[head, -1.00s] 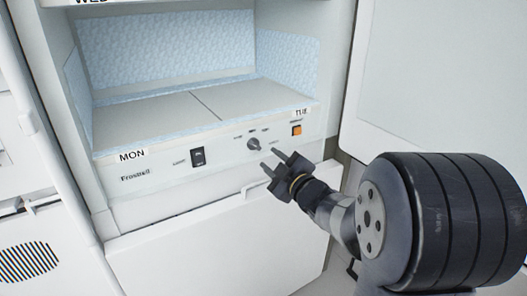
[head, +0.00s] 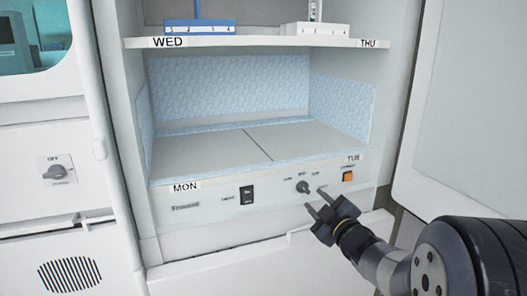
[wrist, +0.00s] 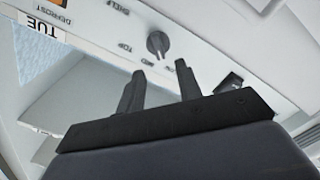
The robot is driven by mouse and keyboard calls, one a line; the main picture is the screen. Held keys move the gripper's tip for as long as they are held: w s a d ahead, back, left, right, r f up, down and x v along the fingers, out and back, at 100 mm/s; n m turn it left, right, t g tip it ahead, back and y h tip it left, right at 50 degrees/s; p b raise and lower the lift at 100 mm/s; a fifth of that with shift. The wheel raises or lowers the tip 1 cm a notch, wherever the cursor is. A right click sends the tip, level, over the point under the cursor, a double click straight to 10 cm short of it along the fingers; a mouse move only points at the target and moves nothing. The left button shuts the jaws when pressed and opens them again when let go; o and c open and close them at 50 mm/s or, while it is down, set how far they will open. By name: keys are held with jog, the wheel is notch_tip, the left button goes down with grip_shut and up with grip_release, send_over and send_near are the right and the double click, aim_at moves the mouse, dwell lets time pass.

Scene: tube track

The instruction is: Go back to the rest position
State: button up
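My gripper (head: 316,203) is in front of the freezer's control panel (head: 270,197), at the lower right of the head view. Its two dark fingers are spread apart with nothing between them. They point toward the grey shelf knob (head: 303,187), and a gap to it shows in the wrist view. In the wrist view the gripper (wrist: 160,88) is open below the knob (wrist: 158,43).
The lower compartment, marked MON and TUE, has an empty grey floor (head: 205,155). The shelf above (head: 255,43) holds a blue rack (head: 200,27) and a white rack (head: 315,29). An open white door (head: 465,120) stands at right. A black switch (head: 247,195) and orange button (head: 348,177) flank the knob.

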aim_at(304, 189)
jog(key=x, duration=0.6)
dwell(0.3)
